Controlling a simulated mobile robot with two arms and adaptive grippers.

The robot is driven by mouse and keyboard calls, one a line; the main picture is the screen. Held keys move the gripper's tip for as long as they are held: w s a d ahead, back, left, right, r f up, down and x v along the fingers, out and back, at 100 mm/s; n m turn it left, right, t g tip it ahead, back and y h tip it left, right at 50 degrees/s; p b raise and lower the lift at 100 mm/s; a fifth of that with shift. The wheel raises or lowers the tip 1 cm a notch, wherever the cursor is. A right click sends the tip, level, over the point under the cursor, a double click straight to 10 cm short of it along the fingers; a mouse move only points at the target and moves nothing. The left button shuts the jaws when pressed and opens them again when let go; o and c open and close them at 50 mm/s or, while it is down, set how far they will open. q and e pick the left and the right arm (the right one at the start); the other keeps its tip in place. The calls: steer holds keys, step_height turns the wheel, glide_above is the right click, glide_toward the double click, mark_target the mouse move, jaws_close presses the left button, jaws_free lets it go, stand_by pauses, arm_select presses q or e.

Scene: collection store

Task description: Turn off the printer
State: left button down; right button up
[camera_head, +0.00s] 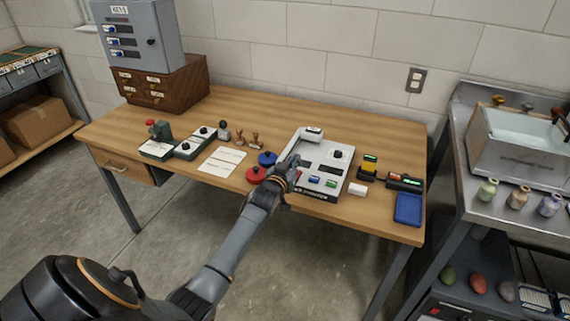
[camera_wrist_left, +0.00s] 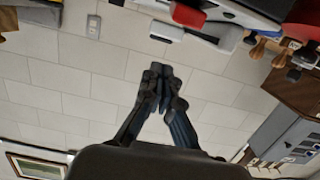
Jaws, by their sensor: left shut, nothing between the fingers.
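A light grey device (camera_head: 333,174), which looks like the printer, lies on the wooden table. It has a dark knob (camera_head: 338,154), dark windows, and a blue button (camera_head: 314,180) and a green button (camera_head: 331,183) along its front. My left gripper (camera_head: 294,162) is at the device's left edge, shut and empty; its arm crosses the table's front edge. I cannot tell whether it touches the device, and it hides part of that left side. In the left wrist view the closed fingers (camera_wrist_left: 157,82) show against the wall. My right gripper is not in view.
Red and blue round pads (camera_head: 257,174) lie just left of my gripper. Stamps, a paper sheet (camera_head: 222,161) and small dark-based devices stand farther left. A blue tray (camera_head: 408,209) and a white block (camera_head: 358,189) lie right. A metal sink unit (camera_head: 527,150) stands beyond.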

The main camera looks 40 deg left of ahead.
arm_select(q)
steer(key=r+v, duration=0.1)
steer(key=v, duration=0.7)
steer(key=shift+r, duration=0.4)
steer(key=shift+s+d, duration=0.1)
steer(key=s+d+f+m+g+h, duration=0.1)
steer(key=s+d+f+g, duration=0.3)
steer(key=f, duration=0.8)
steer(key=s+d+f+g+h, duration=0.15)
steer(key=s+f, duration=0.45)
steer(key=f, duration=0.6)
steer(key=s+d+f+m+g, duration=0.1)
steer(key=s+d+f+g, duration=0.3)
steer(key=f, duration=0.8)
steer(key=s+d+f+m+g, duration=0.1)
steer(key=s+f, duration=0.5)
steer(key=s, duration=0.6)
steer(key=s+d+f+m+g, duration=0.1)
steer(key=s+f, duration=0.5)
steer(key=s, duration=0.7)
steer(key=s+d+f+m+g+h, duration=0.1)
steer(key=s+d+f+g, duration=0.2)
steer(key=s, duration=1)
step_height(320, 180, down, 3)
steer(key=shift+d+f, duration=0.15)
steer(key=shift+d, duration=0.95)
